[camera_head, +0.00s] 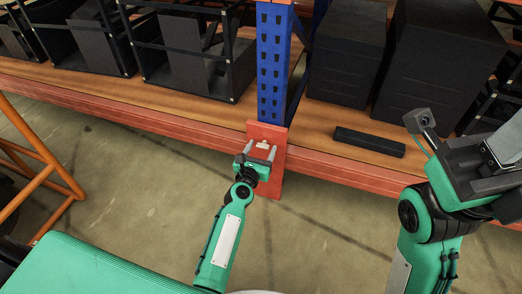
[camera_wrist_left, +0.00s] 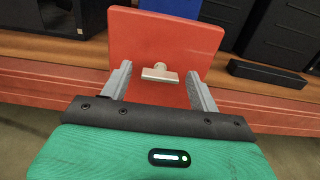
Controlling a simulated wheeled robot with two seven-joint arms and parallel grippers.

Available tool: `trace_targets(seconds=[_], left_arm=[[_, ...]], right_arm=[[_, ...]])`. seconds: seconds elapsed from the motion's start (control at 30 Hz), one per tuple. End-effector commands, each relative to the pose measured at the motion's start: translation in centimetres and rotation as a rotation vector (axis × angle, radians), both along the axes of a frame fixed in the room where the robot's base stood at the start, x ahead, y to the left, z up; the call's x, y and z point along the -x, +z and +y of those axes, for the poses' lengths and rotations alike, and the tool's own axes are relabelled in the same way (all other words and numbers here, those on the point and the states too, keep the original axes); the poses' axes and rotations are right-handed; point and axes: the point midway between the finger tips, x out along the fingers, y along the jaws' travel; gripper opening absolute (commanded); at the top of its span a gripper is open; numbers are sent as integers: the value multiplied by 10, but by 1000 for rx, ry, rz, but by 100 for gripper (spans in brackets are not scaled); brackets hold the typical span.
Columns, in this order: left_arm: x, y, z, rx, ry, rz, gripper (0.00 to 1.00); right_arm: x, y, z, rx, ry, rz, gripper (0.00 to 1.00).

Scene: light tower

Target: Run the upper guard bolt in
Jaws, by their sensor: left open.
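The upper guard is a red-orange plate (camera_head: 270,178) at the foot of the blue rack upright. A pale metal bolt with a T-shaped head stands out from its face; the bolt (camera_head: 263,146) shows in the head view and the bolt head (camera_wrist_left: 160,73) in the left wrist view. My left gripper (camera_head: 260,151) is open, with one grey finger on each side of the bolt. In the left wrist view both fingers (camera_wrist_left: 160,88) are apart from the bolt head. How deep the bolt sits cannot be told. My right gripper (camera_head: 495,152) is partly cut off at the right edge.
The blue upright (camera_head: 272,65) rises behind the plate. An orange shelf beam (camera_head: 130,113) runs to both sides. Black crates (camera_head: 190,60) and dark boxes (camera_head: 345,50) stand on the shelf, with a black bar (camera_head: 369,142) near its edge. An orange frame (camera_head: 40,165) is at left.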

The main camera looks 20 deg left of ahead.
Motion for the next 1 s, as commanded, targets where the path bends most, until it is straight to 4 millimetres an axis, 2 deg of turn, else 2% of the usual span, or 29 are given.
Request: trace_targets(seconds=[0.2, 0.4, 0.43, 0.77, 1.0], left_arm=[[0, 0, 0, 1, 0, 0, 60], [0, 0, 0, 1, 0, 0, 21], [0, 0, 0, 1, 0, 0, 17], [0, 1, -1, -42, -2, -1, 17], [0, 1, 0, -186, -2, -4, 17]], right_arm=[[0, 0, 0, 1, 0, 2, 36], [-1, -1, 0, 3, -2, 4, 36], [-1, -1, 0, 3, -2, 5, 36], [-1, 0, 0, 4, -2, 4, 36], [-1, 2, 1, 10, -3, 7, 36]])
